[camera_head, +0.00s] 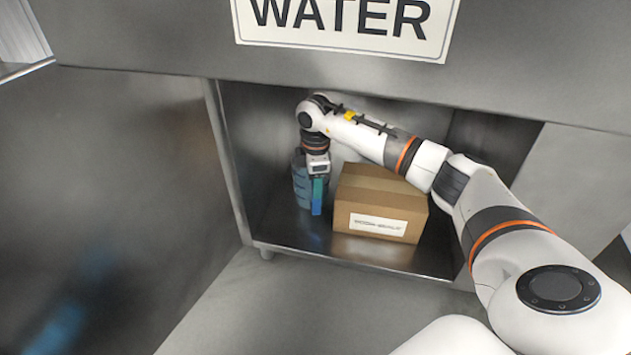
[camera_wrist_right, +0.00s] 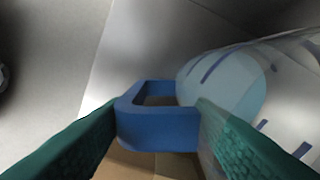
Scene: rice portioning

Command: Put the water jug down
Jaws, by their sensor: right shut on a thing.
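The water jug (camera_head: 299,183) is translucent with blue bands and stands upright inside the open steel cabinet, at the left of a cardboard box. My right gripper (camera_head: 317,196) reaches down beside it and is shut on its handle. In the right wrist view, the blue handle (camera_wrist_right: 158,132) lies between the two green fingers of the right gripper (camera_wrist_right: 160,112), and the clear jug body (camera_wrist_right: 222,82) is to the right. The arm and gripper hide part of the jug. I cannot tell whether its base touches the cabinet floor. My left gripper is not in view.
The cardboard box (camera_head: 383,205) with a white label stands on the cabinet floor (camera_head: 285,232), close right of the jug. A WATER sign (camera_head: 345,22) is on the panel above the opening. The cabinet's left side wall (camera_head: 228,165) is near the jug.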

